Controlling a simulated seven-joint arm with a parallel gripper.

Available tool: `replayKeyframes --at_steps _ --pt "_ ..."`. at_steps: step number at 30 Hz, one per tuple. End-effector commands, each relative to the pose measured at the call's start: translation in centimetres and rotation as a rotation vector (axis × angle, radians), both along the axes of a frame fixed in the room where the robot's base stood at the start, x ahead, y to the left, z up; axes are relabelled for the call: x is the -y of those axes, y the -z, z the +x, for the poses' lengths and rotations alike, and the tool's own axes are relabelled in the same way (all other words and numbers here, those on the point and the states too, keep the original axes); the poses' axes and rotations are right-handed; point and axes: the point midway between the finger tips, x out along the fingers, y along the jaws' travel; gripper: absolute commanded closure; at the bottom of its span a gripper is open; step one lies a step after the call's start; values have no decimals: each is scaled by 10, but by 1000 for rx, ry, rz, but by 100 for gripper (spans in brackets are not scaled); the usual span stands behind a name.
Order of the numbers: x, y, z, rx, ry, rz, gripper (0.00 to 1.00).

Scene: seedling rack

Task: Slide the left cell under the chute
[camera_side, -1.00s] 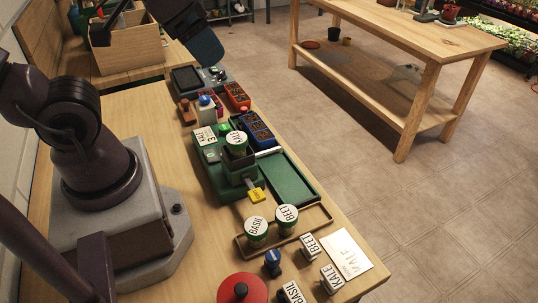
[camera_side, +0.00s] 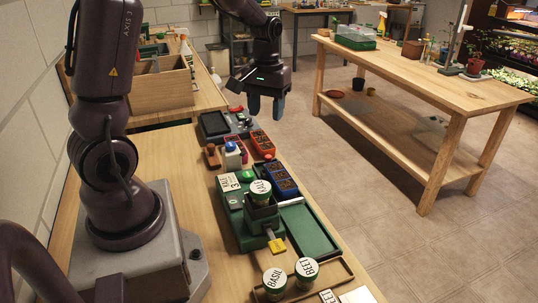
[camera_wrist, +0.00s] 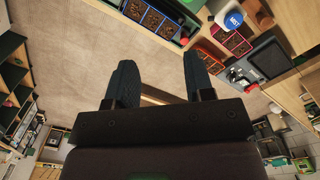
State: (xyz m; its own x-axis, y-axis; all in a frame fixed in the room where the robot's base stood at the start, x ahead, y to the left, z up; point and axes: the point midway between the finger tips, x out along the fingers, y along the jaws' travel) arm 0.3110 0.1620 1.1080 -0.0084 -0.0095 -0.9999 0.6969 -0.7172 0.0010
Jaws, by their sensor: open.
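A green seeding station with a raised dark green hopper (camera_side: 262,217) stands on the bench, a KALE tin (camera_side: 261,187) on top. I take the hopper as the chute; its outlet is hidden. A yellow tab (camera_side: 278,246) sticks out at its front. A blue tray of dark soil cells (camera_side: 284,186) lies at the far end of the station's green track (camera_side: 306,235); it also shows in the wrist view (camera_wrist: 162,14). I cannot tell which cell is the left one. My gripper (camera_side: 266,112) is open and empty, high beyond the station; its fingers show in the wrist view (camera_wrist: 160,68).
An orange-red cell tray (camera_side: 262,143), a white bottle with a blue cap (camera_side: 231,153) and a dark grey device (camera_side: 214,124) stand beyond the station. BASIL (camera_side: 274,282) and BEET (camera_side: 306,270) tins sit in a wooden tray in front. The near track is bare.

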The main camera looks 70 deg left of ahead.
Motion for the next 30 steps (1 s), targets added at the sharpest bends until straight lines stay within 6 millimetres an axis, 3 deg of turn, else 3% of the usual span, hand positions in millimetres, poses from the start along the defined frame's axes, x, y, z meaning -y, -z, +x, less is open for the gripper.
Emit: replayKeyframes --at_steps 1,6,9,11,14,20,30 --pt "-19 19 6 -33 -83 -8 52" --pt "-69 64 21 -86 -338 -5 52" --pt "-90 79 33 -84 -469 11 52" --pt "-98 74 45 -53 -539 26 52" --pt "-100 69 50 -32 -615 32 52" --pt "-99 82 49 -37 -647 31 52" --pt "-99 151 45 -39 -645 31 52"
